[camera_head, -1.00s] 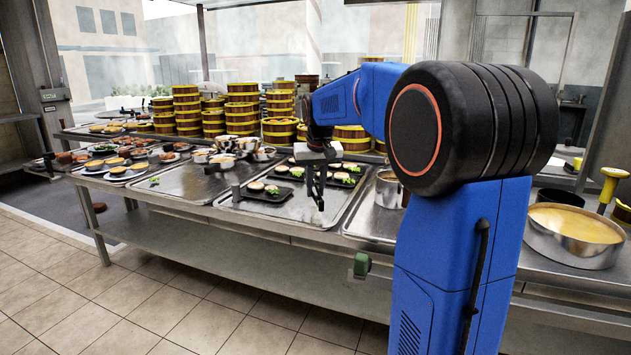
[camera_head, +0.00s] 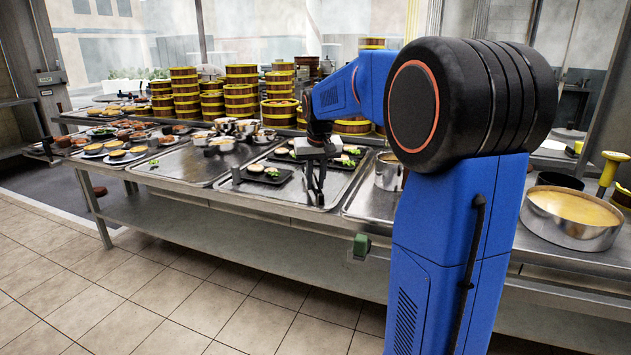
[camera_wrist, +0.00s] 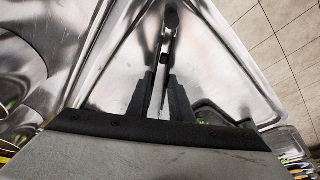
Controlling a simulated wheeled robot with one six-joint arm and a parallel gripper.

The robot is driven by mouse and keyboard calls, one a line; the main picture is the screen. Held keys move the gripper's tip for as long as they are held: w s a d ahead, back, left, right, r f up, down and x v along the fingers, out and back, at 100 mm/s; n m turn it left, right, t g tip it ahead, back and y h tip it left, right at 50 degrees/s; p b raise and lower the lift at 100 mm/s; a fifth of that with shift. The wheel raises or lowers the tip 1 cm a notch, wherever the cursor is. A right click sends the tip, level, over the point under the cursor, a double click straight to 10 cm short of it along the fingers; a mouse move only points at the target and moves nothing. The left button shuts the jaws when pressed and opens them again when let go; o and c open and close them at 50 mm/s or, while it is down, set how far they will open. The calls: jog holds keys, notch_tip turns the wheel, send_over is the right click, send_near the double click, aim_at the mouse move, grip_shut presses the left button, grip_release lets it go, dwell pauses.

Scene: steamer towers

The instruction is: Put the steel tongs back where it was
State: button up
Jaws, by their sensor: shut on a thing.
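My gripper (camera_head: 317,160) is shut on the steel tongs (camera_head: 317,186), which hang down from it over the front right part of a metal tray (camera_head: 285,196). In the wrist view the dark fingers of my gripper (camera_wrist: 161,85) close around the tongs (camera_wrist: 170,42), whose dark rounded end points away from me above a shiny tray surface (camera_wrist: 215,70). I cannot tell whether the tongs touch the tray.
Black plates (camera_head: 266,180) with food lie on the tray, left of and behind the tongs. A metal pot (camera_head: 388,172) stands to the right. Stacked steamers (camera_head: 241,100) stand behind. A wide pan (camera_head: 572,232) is at the far right. The counter's front edge is close to the tongs.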

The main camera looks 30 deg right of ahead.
jog(key=shift+f, duration=0.45)
dwell(0.3)
jog(key=o, duration=1.2)
jog(key=shift+o, duration=0.4)
jog(key=o, duration=0.5)
jog(key=c, duration=0.6)
jog(key=shift+o, duration=0.2)
jog(key=shift+r, duration=0.1)
notch_tip(320, 180, up, 8)
jog(key=shift+s, duration=0.25)
